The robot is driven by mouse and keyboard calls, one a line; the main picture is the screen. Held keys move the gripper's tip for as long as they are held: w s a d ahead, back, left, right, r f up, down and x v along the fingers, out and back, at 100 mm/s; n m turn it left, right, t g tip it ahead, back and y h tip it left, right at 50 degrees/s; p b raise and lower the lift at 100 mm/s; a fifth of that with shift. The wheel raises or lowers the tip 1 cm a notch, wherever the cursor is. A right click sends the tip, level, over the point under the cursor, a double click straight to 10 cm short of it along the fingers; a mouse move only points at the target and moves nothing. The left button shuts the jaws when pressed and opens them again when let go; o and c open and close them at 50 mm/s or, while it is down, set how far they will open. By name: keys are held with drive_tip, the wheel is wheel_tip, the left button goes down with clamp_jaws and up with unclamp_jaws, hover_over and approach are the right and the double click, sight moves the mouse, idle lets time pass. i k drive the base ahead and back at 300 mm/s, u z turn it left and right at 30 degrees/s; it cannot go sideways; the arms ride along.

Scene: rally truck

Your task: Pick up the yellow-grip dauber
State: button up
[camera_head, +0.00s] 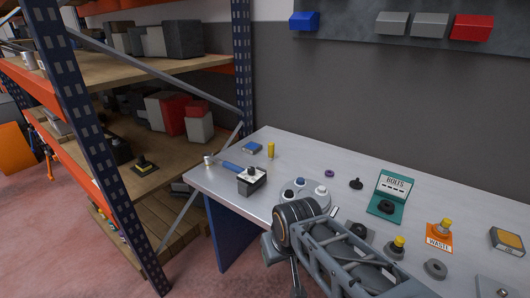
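Several things with yellow tops are in view, and I cannot tell for sure which is the yellow-grip dauber. One yellow-knobbed piece (398,243) stands on a dark base at the right of the bench, beyond my arm. Another yellow-knobbed piece (446,225) stands on the orange mat marked WASTE (438,241). A plain yellow cylinder (271,150) stands upright near the back left of the bench. My arm crosses the lower middle and hides part of the bench's front. I cannot make out my gripper's fingertips.
The grey bench (229,189) also bears a black-and-white box (252,184), a round grey holder (318,199), a green BOLTS stand (383,211), a grey ring (435,269) and a dark-yellow box (507,242). A loaded shelf rack (120,184) stands at left. Bins hang on the wall.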

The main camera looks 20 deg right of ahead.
sight(271, 146)
drive_tip(key=z, duration=1.45)
drive_tip(key=k, duration=1)
drive_tip(key=u, duration=1.55)
drive_tip(key=i, duration=0.8)
drive_tip(key=u, duration=0.6)
drive_tip(key=i, duration=0.9)
drive_tip(key=z, duration=0.15)
